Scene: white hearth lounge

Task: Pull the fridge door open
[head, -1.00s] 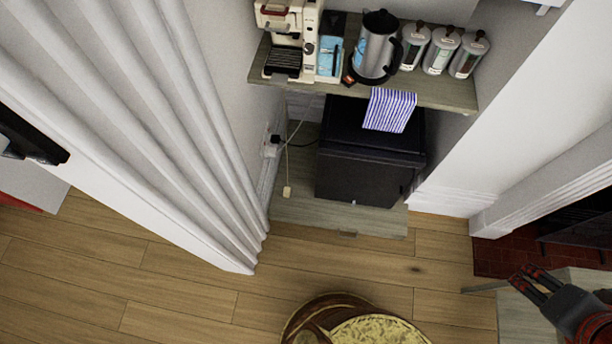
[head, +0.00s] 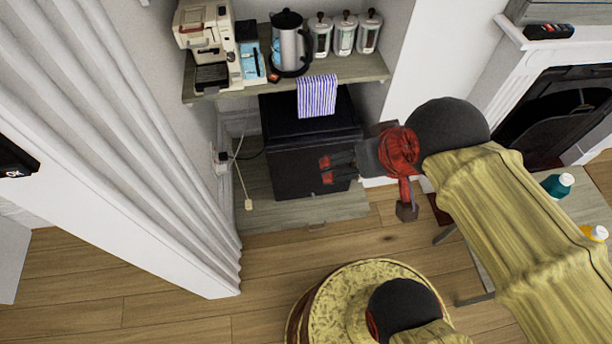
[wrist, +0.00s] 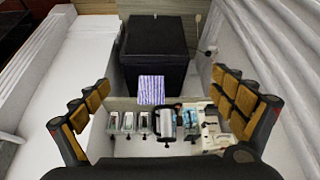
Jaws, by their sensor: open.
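The fridge (head: 295,170) is a small black box under the wooden shelf in the head view, and its door looks shut. In the wrist view the fridge (wrist: 155,72) stands upside down beyond my fingers. My gripper (head: 325,170) is open and empty. In the head view its red-tipped fingers overlap the right part of the fridge front. In the wrist view the two fingers (wrist: 160,82) are spread wide, with a gap to the fridge. I cannot make out a door handle.
The shelf (head: 350,70) holds a coffee machine (head: 206,45), a kettle (head: 289,45) and canisters (head: 343,33). A striped cloth (head: 317,96) hangs over its edge above the fridge. A white wall and fireplace (head: 555,105) are right. A cord (head: 238,175) hangs left.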

